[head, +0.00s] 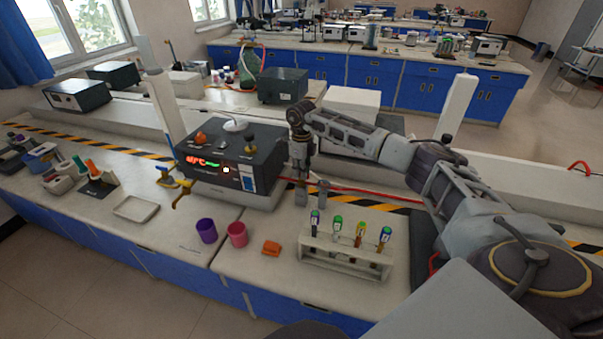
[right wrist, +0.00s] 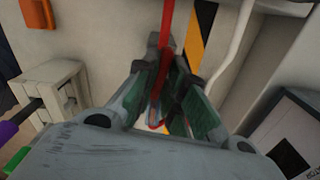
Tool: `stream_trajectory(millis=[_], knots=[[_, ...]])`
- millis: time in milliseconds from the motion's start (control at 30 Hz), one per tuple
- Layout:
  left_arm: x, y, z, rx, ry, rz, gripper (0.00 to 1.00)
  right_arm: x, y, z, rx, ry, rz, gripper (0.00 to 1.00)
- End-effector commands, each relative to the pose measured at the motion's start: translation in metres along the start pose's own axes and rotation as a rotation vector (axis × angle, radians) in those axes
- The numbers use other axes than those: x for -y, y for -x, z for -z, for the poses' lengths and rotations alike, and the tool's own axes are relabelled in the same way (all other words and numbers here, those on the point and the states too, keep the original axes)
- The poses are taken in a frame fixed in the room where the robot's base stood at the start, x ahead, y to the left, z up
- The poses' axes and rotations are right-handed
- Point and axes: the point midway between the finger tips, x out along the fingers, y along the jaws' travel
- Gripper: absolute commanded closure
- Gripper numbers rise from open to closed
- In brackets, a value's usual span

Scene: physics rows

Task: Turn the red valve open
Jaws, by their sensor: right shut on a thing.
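My right gripper (head: 310,192) is low over the bench, just right of the black instrument box. In the right wrist view its fingers (right wrist: 170,95) are closed around a narrow red part, which I take to be the red valve (right wrist: 167,40). The red part runs up between the fingers, and more red shows below them. The fingers hide most of the valve body, so how far it is turned cannot be told. A red line, perhaps a hose, runs right from the gripper in the head view. My left gripper is not in view.
The black instrument box (head: 232,165) with a lit display stands left of the gripper. A white rack (head: 345,255) with several tubes stands in front. A purple cup (head: 206,231), a pink cup (head: 237,235) and an orange block (head: 271,247) are nearby.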

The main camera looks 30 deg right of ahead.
Motion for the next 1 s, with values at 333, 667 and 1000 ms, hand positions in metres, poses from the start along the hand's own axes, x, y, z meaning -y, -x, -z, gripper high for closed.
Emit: stream_trajectory(millis=[333, 667, 1000], knots=[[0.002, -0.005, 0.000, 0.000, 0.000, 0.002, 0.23, 0.001, 0.003, -0.002, 0.006, 0.142, 0.004, 1.00], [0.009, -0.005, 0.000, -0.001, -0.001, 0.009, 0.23, 0.001, 0.003, -0.002, 0.006, 0.164, 0.004, 1.00], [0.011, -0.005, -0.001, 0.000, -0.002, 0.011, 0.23, 0.001, 0.002, -0.001, 0.005, 0.163, 0.003, 0.68]])
